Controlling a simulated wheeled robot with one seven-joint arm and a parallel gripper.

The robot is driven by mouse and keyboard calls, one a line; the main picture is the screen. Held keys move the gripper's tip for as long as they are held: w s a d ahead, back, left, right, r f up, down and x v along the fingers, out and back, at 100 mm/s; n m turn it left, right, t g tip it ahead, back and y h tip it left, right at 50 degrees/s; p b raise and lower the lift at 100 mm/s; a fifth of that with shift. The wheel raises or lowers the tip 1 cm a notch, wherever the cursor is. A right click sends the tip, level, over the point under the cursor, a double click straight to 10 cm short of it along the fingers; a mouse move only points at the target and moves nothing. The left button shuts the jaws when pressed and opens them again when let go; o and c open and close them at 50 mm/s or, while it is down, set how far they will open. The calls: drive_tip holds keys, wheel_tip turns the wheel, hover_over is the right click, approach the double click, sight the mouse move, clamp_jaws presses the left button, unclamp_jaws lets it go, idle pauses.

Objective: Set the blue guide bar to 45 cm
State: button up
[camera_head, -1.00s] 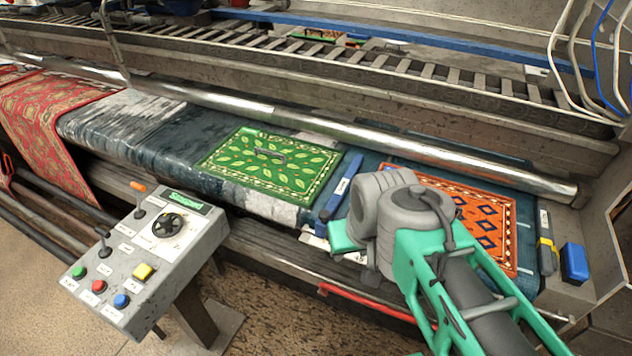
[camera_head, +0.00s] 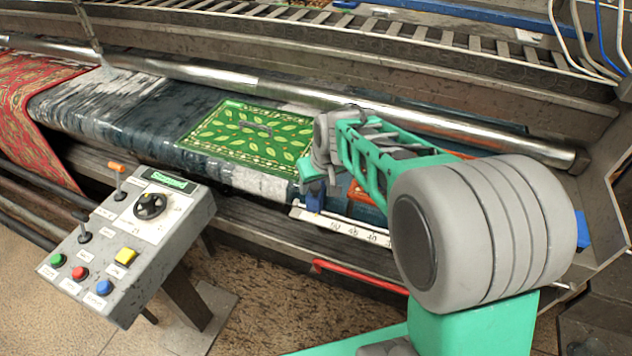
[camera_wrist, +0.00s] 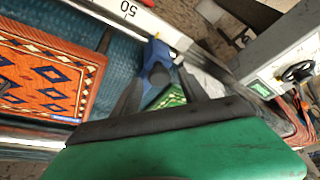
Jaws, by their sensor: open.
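The blue guide bar (camera_head: 314,201) lies across the roller bed beside the green leaf-pattern rug. Its blue end also shows in the wrist view (camera_wrist: 157,58). The white ruler (camera_head: 345,228) runs along the front edge with marks 50, 45 and 40 from left to right. The bar's end is just left of the 50 mark, which shows in the wrist view (camera_wrist: 129,9). My gripper (camera_wrist: 157,76) is open, with one dark finger to each side of the bar in the wrist view; I cannot tell if they touch it. My arm hides most of the bar in the head view.
The green rug (camera_head: 250,135) lies left of the bar. The orange rug (camera_wrist: 45,75) lies on its other side. A chrome roller (camera_head: 400,108) crosses behind. A red rail (camera_head: 350,275) runs below the ruler. A control box (camera_head: 130,240) stands front left.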

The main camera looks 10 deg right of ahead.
drive_tip(key=shift+w+f, duration=0.1)
drive_tip(key=shift+f, duration=0.1)
drive_tip(key=shift+c, duration=0.5)
clamp_jaws()
idle(0.8)
